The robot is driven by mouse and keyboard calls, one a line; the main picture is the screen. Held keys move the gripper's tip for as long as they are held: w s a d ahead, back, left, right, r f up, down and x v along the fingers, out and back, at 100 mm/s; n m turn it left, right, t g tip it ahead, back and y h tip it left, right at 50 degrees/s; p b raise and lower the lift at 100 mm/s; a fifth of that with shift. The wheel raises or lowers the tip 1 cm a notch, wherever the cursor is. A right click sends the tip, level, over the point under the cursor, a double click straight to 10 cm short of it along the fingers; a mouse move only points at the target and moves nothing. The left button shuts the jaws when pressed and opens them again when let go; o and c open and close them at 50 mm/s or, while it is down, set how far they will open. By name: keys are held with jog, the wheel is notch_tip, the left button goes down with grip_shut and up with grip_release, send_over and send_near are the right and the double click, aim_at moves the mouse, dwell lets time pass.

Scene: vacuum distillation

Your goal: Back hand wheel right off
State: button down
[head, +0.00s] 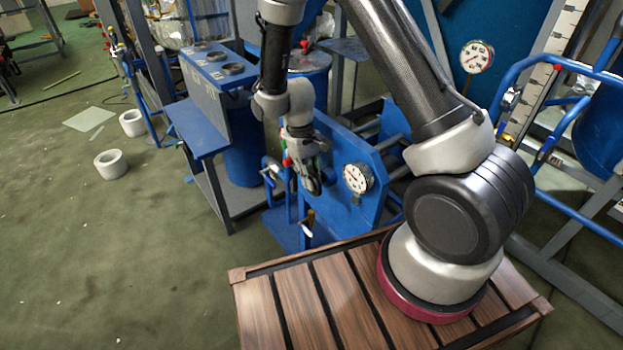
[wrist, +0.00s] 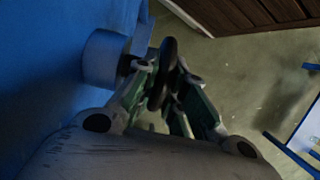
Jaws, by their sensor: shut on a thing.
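In the wrist view, a dark hand wheel (wrist: 165,62) stands edge-on between the two fingers of my gripper (wrist: 163,80). The fingers are closed on the rim of the wheel from both sides. In the head view, my gripper (head: 311,180) points down in front of the blue panel, left of the white gauge. The hand wheel cannot be made out there; the gripper hides that spot.
A white dial gauge (head: 357,178) sits on the blue panel (head: 372,209) close to the right of my gripper. Blue pipes (head: 274,185) stand close on the left. A blue bench (head: 195,128) is further left. Open green floor (head: 90,250) lies at the left.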

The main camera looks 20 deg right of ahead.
jog(key=c, duration=1.5)
grip_release()
jog(key=v, duration=1.2)
jog(key=shift+w, duration=0.2)
